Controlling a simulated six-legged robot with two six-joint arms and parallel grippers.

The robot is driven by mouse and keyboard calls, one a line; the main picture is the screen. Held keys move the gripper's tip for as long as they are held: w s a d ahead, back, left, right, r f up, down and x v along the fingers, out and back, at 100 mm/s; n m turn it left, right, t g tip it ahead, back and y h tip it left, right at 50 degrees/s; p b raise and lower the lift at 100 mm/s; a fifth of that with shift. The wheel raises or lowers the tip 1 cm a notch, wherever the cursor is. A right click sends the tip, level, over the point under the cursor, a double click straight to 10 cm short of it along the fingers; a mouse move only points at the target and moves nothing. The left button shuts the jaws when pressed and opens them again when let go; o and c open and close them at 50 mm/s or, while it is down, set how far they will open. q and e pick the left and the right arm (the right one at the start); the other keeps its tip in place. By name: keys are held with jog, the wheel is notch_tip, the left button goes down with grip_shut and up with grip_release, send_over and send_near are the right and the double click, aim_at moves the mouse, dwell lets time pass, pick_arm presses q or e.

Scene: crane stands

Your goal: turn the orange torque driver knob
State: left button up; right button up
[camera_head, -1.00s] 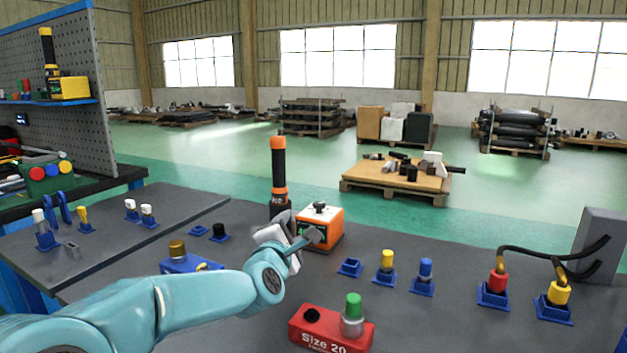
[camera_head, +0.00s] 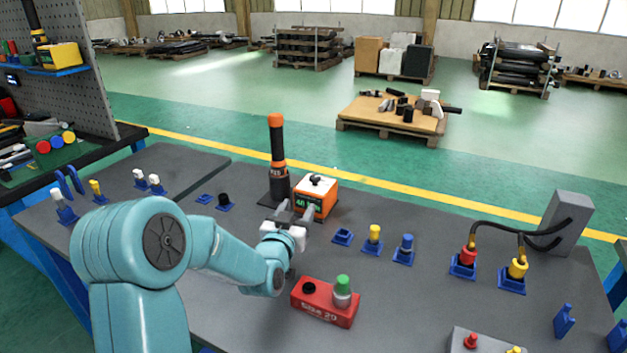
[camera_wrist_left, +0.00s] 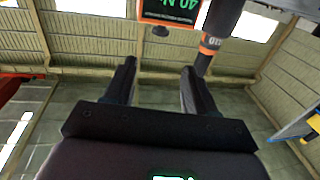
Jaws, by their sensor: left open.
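The torque driver unit is an orange box (camera_head: 315,202) with a green-lit display on its front and a dark knob (camera_head: 317,180) on top. A tall black driver with orange bands (camera_head: 278,160) stands upright just left of it. My left gripper (camera_head: 296,210) is open and empty in front of the box, its fingers pointing towards it. The fingers look apart from the knob. My right gripper does not show.
A red "Size 20" block (camera_head: 322,305) with a green-topped piece stands in front of the box. Blue holders with yellow and blue plugs (camera_head: 375,233) stand to the right. A grey block with black cables (camera_head: 567,222) stands farther right.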

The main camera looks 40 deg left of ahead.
aim_at(313, 179)
pick_arm(q)
jog(key=p+x, duration=0.1)
jog(key=x, duration=1.3)
jog(key=shift+w+a+p, duration=0.15)
jog(key=shift+w+p, duration=0.05)
jog(key=shift+p, duration=0.15)
jog(key=c, duration=0.9)
